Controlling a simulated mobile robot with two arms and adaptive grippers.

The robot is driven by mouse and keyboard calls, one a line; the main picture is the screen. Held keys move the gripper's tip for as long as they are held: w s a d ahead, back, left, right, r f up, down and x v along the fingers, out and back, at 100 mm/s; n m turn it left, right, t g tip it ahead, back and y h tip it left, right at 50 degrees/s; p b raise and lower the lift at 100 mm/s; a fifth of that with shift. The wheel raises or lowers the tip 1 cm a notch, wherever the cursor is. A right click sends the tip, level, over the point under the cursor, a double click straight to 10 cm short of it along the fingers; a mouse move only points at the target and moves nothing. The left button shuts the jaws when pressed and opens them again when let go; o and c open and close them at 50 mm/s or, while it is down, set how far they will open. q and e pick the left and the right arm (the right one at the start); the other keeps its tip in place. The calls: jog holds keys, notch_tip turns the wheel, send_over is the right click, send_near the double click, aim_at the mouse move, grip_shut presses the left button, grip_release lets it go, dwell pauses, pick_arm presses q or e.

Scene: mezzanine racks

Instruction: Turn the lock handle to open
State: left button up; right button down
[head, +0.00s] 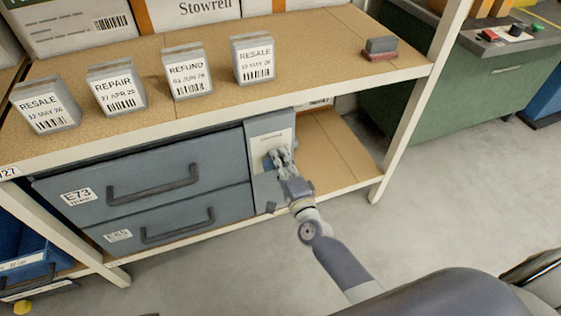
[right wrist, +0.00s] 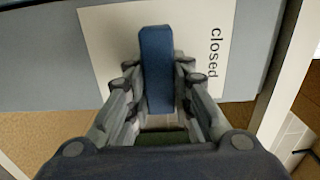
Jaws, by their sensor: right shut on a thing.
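The lock handle is a blue bar (right wrist: 156,70) that stands upright in the right wrist view, in front of a white plate (right wrist: 105,35). The word "closed" is printed sideways on the plate, right of the bar. In the head view the plate (head: 262,142) is on the grey lock panel (head: 257,126), right of two drawers. My right gripper (head: 277,158) is at the panel, and its fingers are shut on the handle from both sides, as the right wrist view (right wrist: 157,85) shows. It mostly hides the handle in the head view. My left gripper is not in view.
Two shut grey-blue drawers (head: 150,165) with dark handles sit under the shelf board (head: 130,30). Several labelled boxes and a stamp-like block (head: 380,48) stand on the board. A pale rack post (head: 408,130) rises right of the panel. Grey floor (head: 470,200) lies clear beyond it.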

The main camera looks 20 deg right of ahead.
dwell(0.5)
jog(key=c, duration=1.4)
grip_release()
jog(key=s, duration=1.2)
jog(key=shift+d, duration=0.2)
